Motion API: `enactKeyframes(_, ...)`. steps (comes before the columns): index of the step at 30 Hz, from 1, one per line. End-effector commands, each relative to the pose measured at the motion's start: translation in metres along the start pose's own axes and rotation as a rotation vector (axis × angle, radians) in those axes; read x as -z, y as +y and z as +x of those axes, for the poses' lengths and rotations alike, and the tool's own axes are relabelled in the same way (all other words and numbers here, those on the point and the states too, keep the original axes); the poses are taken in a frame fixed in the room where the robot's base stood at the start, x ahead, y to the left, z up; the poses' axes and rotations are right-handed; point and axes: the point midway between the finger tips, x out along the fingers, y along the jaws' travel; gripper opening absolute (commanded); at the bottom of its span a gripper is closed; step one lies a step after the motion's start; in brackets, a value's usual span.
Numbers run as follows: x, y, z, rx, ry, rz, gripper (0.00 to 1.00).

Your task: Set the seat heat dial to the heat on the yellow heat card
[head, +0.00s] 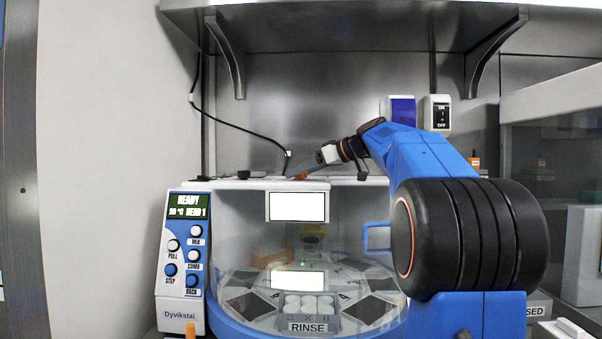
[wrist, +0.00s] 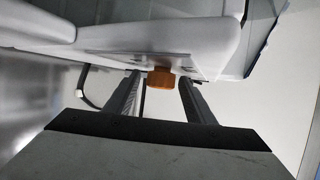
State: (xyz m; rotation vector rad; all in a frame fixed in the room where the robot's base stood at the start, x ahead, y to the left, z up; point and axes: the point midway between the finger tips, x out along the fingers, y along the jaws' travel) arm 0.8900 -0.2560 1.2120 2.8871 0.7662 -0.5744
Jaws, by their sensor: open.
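My gripper (head: 306,173) is over the top edge of the white machine (head: 228,208), at the back. In the wrist view my gripper (wrist: 157,95) is open, with an orange knob-like part (wrist: 161,78) between or just beyond its fingertips. The knob sits against a pale panel (wrist: 165,30); I cannot tell if the fingers touch it. No marking or heat setting on it can be read, so I cannot confirm that it is the seat heat dial. I cannot make out a yellow heat card for certain in either view.
The machine's control panel (head: 183,262) has several buttons and a green display (head: 188,206) reading READY, 20 °C, HEAD 1. A clear-covered carousel holds a RINSE rack (head: 307,312). A black cable (head: 235,128) hangs behind. A shelf (head: 350,28) is above; an ON/OFF switch (head: 437,113) is on the wall.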

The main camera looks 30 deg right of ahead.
Motion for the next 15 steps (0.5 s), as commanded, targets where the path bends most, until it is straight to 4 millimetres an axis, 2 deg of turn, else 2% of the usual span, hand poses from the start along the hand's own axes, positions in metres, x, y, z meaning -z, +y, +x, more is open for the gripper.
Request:
enactKeyframes(6, -0.0001, 0.0, 0.0002, 0.0, 0.0, 0.0, 0.49)
enactKeyframes(7, -0.0001, 0.0, 0.0002, 0.0, 0.0, 0.0, 0.45)
enactKeyframes(9, -0.0001, 0.0, 0.0001, 0.0, 0.0, 0.0, 0.28)
enactKeyframes(12, -0.0001, 0.0, 0.0, 0.0, 0.0, 0.0, 0.08)
enactKeyframes(15, -0.0001, 0.0, 0.0, -0.001, 0.0, 0.0, 0.08)
